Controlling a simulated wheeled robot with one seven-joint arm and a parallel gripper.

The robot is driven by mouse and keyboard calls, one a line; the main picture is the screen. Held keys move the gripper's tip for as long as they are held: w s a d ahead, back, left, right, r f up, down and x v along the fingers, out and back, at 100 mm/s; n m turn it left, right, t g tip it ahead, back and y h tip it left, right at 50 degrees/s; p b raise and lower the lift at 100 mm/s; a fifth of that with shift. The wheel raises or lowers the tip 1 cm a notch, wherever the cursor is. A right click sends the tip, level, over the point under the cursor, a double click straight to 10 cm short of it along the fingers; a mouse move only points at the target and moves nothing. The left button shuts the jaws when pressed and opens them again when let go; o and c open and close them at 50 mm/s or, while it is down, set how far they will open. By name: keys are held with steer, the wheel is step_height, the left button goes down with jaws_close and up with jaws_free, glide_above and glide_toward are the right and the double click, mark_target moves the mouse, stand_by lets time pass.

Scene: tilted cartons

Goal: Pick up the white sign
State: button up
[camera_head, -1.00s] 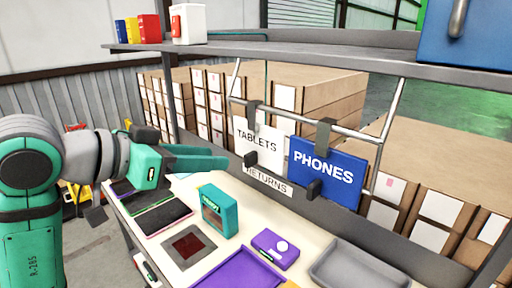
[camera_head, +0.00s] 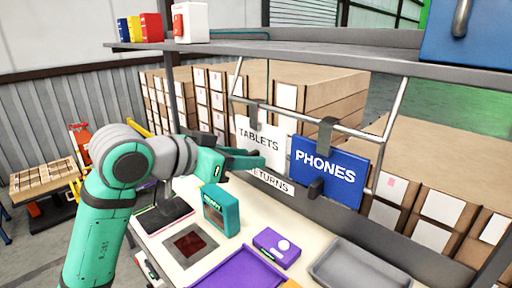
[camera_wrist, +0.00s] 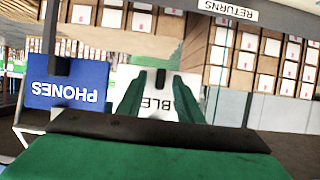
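The white sign (camera_head: 262,139), lettered TABLETS, hangs upright from a dark clip on a metal rail, left of the blue PHONES sign (camera_head: 327,172). My gripper (camera_head: 262,160) is at its lower left part and covers some of it. In the wrist view, which is upside down, the white sign (camera_wrist: 155,101) shows between the two green fingers of my gripper (camera_wrist: 160,78). The fingers are apart, with no firm hold visible. I cannot tell whether the sign is between the fingertips or just beyond them. The sign's lower clip is hidden in the head view.
A white RETURNS label (camera_head: 270,181) is on the bench's back edge below the sign. A teal box (camera_head: 221,209), a purple box (camera_head: 276,247) and a grey tray (camera_head: 358,268) are on the bench. A shelf (camera_head: 300,56) runs above the rail. Stacked cartons (camera_head: 318,95) stand behind.

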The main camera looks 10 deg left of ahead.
steer(key=shift+c, duration=0.6)
jaws_close()
steer(key=shift+r, duration=0.1)
steer(key=r+v, duration=0.1)
steer(key=v, duration=1.5)
steer(key=shift+w+d+r, duration=0.2)
steer(key=shift+w+r, duration=0.1)
steer(key=shift+r, duration=0.05)
steer(key=shift+w+d, duration=0.1)
steer(key=shift+w, duration=0.05)
